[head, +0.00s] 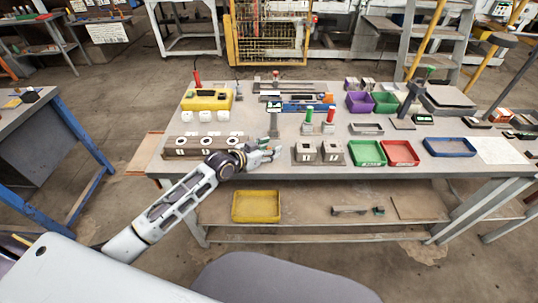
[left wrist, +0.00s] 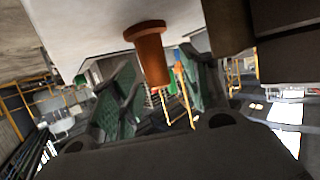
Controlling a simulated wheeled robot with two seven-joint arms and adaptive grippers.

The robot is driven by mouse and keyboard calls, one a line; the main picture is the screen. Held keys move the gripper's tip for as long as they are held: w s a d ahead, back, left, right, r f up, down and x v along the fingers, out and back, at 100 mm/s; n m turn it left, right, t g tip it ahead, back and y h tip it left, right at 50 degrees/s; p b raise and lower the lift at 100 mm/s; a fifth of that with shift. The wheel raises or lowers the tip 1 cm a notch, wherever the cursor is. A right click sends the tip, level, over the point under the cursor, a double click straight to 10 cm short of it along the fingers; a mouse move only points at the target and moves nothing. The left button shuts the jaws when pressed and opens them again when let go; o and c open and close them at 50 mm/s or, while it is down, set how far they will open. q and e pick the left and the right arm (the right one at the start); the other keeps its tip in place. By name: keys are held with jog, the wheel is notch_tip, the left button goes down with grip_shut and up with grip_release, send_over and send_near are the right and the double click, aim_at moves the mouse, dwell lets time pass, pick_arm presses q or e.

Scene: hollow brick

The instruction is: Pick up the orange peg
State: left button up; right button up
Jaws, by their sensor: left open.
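The orange peg (left wrist: 150,57) shows in the left wrist view, with a wider flange at its upper end in the picture, against a pale surface. Its narrower end points toward the space between the fingers of my left gripper (left wrist: 155,98), which is open with green-padded fingers. I cannot tell whether they touch the peg. In the head view my left gripper (head: 264,155) is low over the table's front edge, between the brown hollow brick (head: 190,154) and two pale blocks. I cannot make out the peg there. My right gripper is not in view.
The pale blocks (head: 320,152) stand just right of my gripper. Green (head: 367,161), red (head: 402,161) and blue (head: 449,155) trays lie farther right. A yellow bin (head: 256,218) is on the lower shelf.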

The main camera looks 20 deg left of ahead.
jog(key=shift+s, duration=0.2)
pick_arm(q)
jog(key=shift+c, duration=1.1)
jog(key=c, duration=0.8)
jog(key=shift+o, duration=0.2)
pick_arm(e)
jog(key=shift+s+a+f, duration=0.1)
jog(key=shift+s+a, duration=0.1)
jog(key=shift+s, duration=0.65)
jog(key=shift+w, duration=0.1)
